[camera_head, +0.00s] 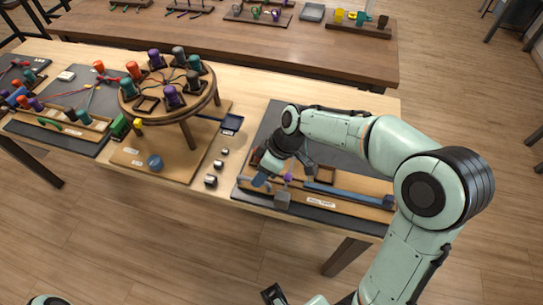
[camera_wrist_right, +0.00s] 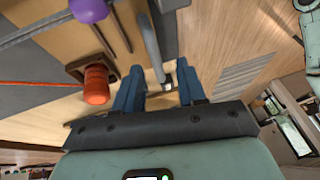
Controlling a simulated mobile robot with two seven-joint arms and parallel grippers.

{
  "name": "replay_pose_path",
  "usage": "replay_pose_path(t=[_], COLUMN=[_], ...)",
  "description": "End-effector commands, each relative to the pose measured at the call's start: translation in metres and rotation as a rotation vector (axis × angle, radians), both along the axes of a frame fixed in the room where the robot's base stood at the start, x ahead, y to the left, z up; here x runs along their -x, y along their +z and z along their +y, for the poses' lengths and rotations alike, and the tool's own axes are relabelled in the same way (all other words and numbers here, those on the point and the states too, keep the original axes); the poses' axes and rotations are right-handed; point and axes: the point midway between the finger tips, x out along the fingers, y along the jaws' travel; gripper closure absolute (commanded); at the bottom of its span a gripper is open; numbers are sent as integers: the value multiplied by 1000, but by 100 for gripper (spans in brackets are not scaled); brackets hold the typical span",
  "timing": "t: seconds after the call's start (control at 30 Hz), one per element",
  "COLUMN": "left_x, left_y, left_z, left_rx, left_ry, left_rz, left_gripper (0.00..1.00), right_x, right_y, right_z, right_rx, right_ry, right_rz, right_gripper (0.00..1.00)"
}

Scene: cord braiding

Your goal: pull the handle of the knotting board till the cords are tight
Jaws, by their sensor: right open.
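The knotting board (camera_head: 340,208), a wooden board with a white label, lies at the right end of the table on a dark mat. A long blue-grey bar (camera_head: 345,196) runs along it. My right gripper (camera_head: 262,180) is low over the left part of the board and hides some of it. In the right wrist view my right gripper (camera_wrist_right: 160,88) has its two blue fingers apart. A grey bar (camera_wrist_right: 150,45) reaches toward the gap between them; I cannot tell whether it is the handle. An orange spool (camera_wrist_right: 97,84) and a purple spool (camera_wrist_right: 90,9) are beside it.
A round braiding stand (camera_head: 205,105) with several coloured spools stands on the table left of the board. Small grey blocks (camera_head: 211,180) lie between them. Another dark mat with cords and spools is at the far left. A second table (camera_head: 225,40) is behind.

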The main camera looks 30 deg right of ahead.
Motion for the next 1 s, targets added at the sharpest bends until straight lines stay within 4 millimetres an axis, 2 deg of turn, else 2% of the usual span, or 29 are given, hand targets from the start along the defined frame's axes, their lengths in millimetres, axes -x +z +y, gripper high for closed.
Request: replay_pose_path(t=[0.03,0.3,0.5,0.67,1.0], left_x=[0,-2,-3,-4,-4], left_y=[2,8,11,12,11], left_z=[0,0,0,0,0], left_rx=[0,0,0,0,0], left_ry=[0,0,0,0,0], left_rz=[-1,-3,-4,-4,-4], left_gripper=[57,57,57,57,57], right_x=[1,12,17,19,20], right_y=[12,67,94,102,102], right_z=[-5,-28,-39,-42,-42], right_rx=[1,1,-1,-1,-1], right_ry=[-3,-3,-1,0,0], right_rz=[-7,-6,-2,-1,1], right_gripper=[60,60,60,60,60])
